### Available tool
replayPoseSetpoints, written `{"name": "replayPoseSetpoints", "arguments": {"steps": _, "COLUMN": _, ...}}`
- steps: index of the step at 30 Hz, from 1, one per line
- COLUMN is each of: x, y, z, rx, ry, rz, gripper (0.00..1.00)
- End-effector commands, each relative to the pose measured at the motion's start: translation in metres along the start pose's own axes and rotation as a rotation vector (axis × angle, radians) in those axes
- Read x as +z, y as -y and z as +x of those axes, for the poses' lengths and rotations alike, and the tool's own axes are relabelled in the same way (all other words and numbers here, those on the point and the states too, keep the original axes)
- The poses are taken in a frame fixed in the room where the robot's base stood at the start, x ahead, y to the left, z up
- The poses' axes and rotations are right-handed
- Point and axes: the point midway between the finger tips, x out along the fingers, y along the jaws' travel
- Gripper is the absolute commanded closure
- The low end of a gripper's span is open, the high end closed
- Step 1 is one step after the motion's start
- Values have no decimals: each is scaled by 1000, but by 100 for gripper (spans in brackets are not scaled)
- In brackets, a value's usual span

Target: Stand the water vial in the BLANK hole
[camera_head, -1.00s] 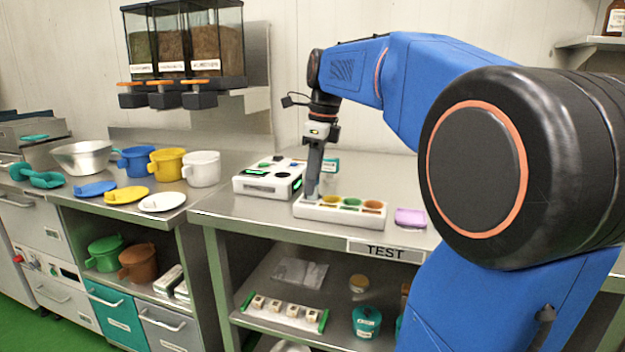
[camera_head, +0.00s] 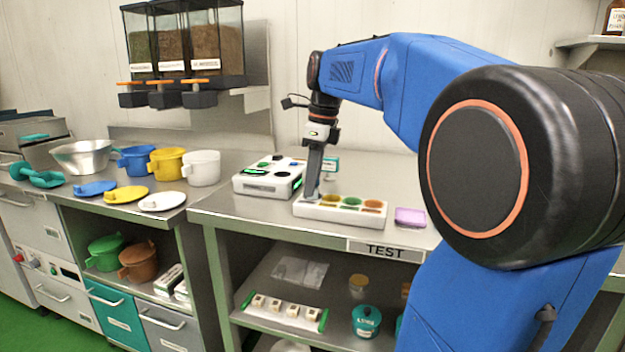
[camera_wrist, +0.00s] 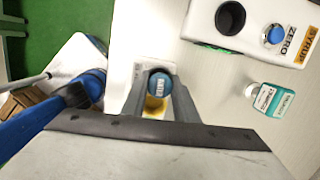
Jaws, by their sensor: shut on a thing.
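The water vial, seen from above as a blue round cap marked WATER (camera_wrist: 159,84), is between the two fingers of my gripper (camera_wrist: 160,78) in the wrist view. In the head view my gripper (camera_head: 312,195) points down at the left end of a white rack (camera_head: 340,219). The rack shows yellow, green and brown round spots in a row to the right of my fingers. In the wrist view part of the rack (camera_wrist: 143,70) shows below the vial, with yellow beside it. The hole under the vial is hidden, so I cannot tell how deep the vial sits.
A white device (camera_head: 268,180) with a dark round well and a blue button stands left of the rack. A small teal-labelled bottle (camera_wrist: 271,100) stands close by. A purple tray (camera_head: 410,218) lies right of the rack. Pots and lids fill the left counter.

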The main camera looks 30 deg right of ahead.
Motion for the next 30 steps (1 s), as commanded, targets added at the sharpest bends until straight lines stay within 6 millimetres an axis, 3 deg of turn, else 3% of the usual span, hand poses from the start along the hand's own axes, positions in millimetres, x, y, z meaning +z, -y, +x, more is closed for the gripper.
{"name": "replayPoseSetpoints", "arguments": {"steps": 12, "x": -1, "y": 0, "z": 7, "rx": 0, "ry": 0, "rz": 0, "gripper": 95}}
{"name": "replayPoseSetpoints", "arguments": {"steps": 13, "x": -1, "y": 0, "z": 7, "rx": 0, "ry": 0, "rz": 0, "gripper": 69}}
{"name": "replayPoseSetpoints", "arguments": {"steps": 14, "x": -1, "y": 0, "z": 7, "rx": 0, "ry": 0, "rz": 0, "gripper": 66}}
{"name": "replayPoseSetpoints", "arguments": {"steps": 23, "x": -1, "y": 0, "z": 6, "rx": 0, "ry": 0, "rz": 0, "gripper": 66}}
{"name": "replayPoseSetpoints", "arguments": {"steps": 30, "x": -1, "y": 0, "z": -8, "rx": -1, "ry": 1, "rz": 0, "gripper": 66}}
